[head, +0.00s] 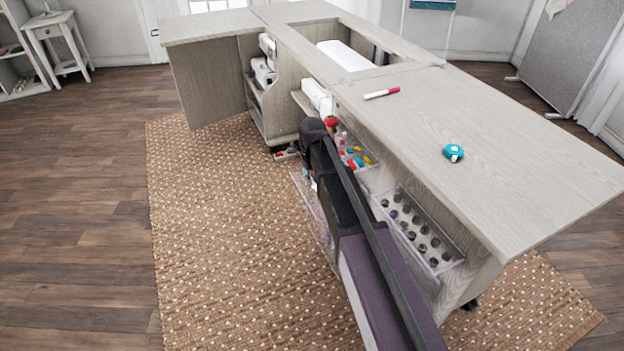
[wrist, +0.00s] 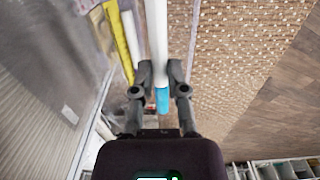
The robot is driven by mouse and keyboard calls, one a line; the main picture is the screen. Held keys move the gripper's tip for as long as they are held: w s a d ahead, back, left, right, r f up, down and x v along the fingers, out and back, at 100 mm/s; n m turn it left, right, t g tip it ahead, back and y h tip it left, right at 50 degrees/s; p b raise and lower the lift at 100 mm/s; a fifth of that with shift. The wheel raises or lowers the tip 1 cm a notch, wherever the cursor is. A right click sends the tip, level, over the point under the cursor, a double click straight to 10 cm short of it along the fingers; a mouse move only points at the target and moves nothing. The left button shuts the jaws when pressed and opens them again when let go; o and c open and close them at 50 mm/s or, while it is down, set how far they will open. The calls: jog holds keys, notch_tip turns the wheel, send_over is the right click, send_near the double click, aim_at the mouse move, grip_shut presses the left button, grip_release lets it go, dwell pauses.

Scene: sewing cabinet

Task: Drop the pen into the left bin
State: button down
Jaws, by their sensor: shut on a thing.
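In the wrist view my gripper (wrist: 160,72) is shut on a white pen (wrist: 157,35) with a light-blue end (wrist: 162,100). The pen's far end runs out of the picture top. In the head view my dark arm hides most of the gripper and the pen. My gripper is in front of the cabinet, beside its clear bins. One clear bin (head: 373,166) holds colourful items, and another clear bin (head: 451,262) to its right holds several round-topped spools. A lower clear bin is partly hidden by my arm.
The wooden cabinet top (head: 510,185) carries a teal tape measure (head: 453,153). Its edge overhangs the bins beside my arm. A yellow strip (wrist: 118,42) is close left of the held pen. The woven rug (head: 220,230) to the left is clear.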

jog(key=c, duration=0.6)
grip_release()
jog(key=shift+r, duration=0.2)
jog(key=shift+m, duration=0.4)
jog(key=s+r+p, duration=0.3)
jog(key=r+p, duration=0.6)
jog(key=p, duration=0.1)
jog(key=s+a+r+p, duration=0.1)
jog(key=s+r+p, duration=0.2)
jog(key=r+p, duration=0.6)
jog(key=s+a+r+p, duration=0.1)
jog(key=s+r+p, duration=0.2)
jog(key=r+p, duration=0.7)
jog(key=shift+a+r+p, duration=0.1)
jog(key=shift+r+p, duration=0.2)
jog(key=shift+r, duration=0.3)
dwell(0.6)
jog(key=shift+s+d+r+m+p, duration=0.65)
jog(key=shift+s+d+r+p, duration=0.7)
jog(key=shift+s+d, duration=1.15)
jog(key=shift+s+d+r+m+p, duration=0.6)
jog(key=shift+s+d+r+p, duration=0.95)
jog(key=shift+d, duration=1.75)
jog(key=shift+s+d+r+m+p, duration=0.65)
jog(key=shift+s+d+r+p, duration=0.5)
jog(key=shift+s+d, duration=1.45)
jog(key=shift+w+d, duration=0.3)
